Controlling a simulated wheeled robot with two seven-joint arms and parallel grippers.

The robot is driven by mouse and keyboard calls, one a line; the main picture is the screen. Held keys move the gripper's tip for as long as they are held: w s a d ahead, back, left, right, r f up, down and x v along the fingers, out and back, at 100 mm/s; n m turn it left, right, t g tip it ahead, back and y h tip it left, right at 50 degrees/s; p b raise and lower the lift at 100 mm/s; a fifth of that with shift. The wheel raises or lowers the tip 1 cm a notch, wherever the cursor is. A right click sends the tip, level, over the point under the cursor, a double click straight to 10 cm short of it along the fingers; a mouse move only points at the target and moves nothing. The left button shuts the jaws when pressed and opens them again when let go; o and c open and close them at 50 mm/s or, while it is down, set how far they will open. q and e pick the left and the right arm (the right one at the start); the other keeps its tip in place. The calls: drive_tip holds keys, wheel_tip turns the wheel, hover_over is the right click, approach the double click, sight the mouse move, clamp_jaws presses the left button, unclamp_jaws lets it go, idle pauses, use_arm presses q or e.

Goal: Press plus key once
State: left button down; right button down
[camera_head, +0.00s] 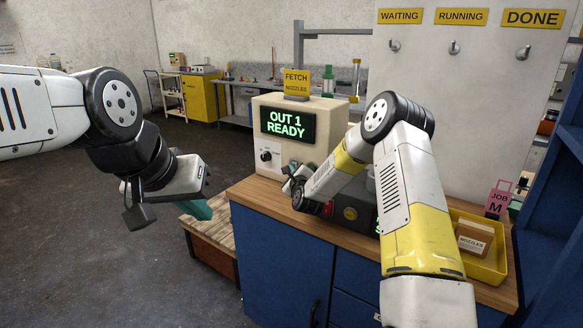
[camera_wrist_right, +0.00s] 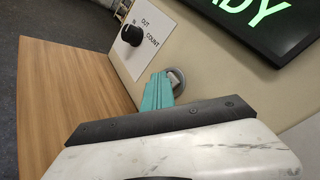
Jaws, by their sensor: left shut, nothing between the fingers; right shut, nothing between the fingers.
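A beige machine (camera_head: 258,108) stands on the wooden counter, its green display (camera_head: 287,124) reading "OUT 1 READY". Its black knob (camera_head: 265,155) also shows in the right wrist view (camera_wrist_right: 132,35), beside the labels "IN", "OUT" and "COUNT". My right gripper (camera_head: 288,183) is shut and empty at the machine's lower front. In the right wrist view its teal fingertips (camera_wrist_right: 161,82) overlap a round grey button (camera_wrist_right: 179,84); I cannot tell whether they touch it. No plus mark is readable. My left gripper (camera_head: 197,209) is shut, left of the counter, its fingers partly hidden.
A dark box with a yellow round part (camera_head: 350,213) sits on the counter, partly behind my right arm. A yellow tray (camera_head: 495,267) with nozzle boxes (camera_head: 474,238) lies at the right. Hooks hang under "WAITING", "RUNNING" and "DONE" signs. The counter's front left (camera_wrist_right: 60,90) is clear.

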drive_tip(key=shift+s+a, duration=0.15)
drive_tip(key=shift+s, duration=0.15)
drive_tip(key=s+a, duration=0.3)
drive_tip(key=s, duration=0.2)
drive_tip(key=shift+a, duration=0.25)
drive_tip(key=shift+w+r, duration=0.1)
idle(0.6)
drive_tip(key=s+d+r+n+g, duration=0.3)
drive_tip(key=s+r+n, duration=0.4)
drive_tip(key=s+d+r+n+g, duration=0.2)
drive_tip(key=s+r+n, duration=0.4)
drive_tip(key=r+n, duration=0.15)
drive_tip(key=s+d+r+n+g, duration=0.1)
drive_tip(key=s+d+n+g, duration=0.2)
drive_tip(key=s, duration=1.2)
drive_tip(key=s+d+r+n+g, duration=0.1)
drive_tip(key=s+d+n, duration=0.6)
drive_tip(key=s, duration=0.9)
drive_tip(key=shift+s+r+g+h, duration=0.15)
drive_tip(key=shift+r+g+h, duration=0.2)
drive_tip(key=shift+g, duration=0.55)
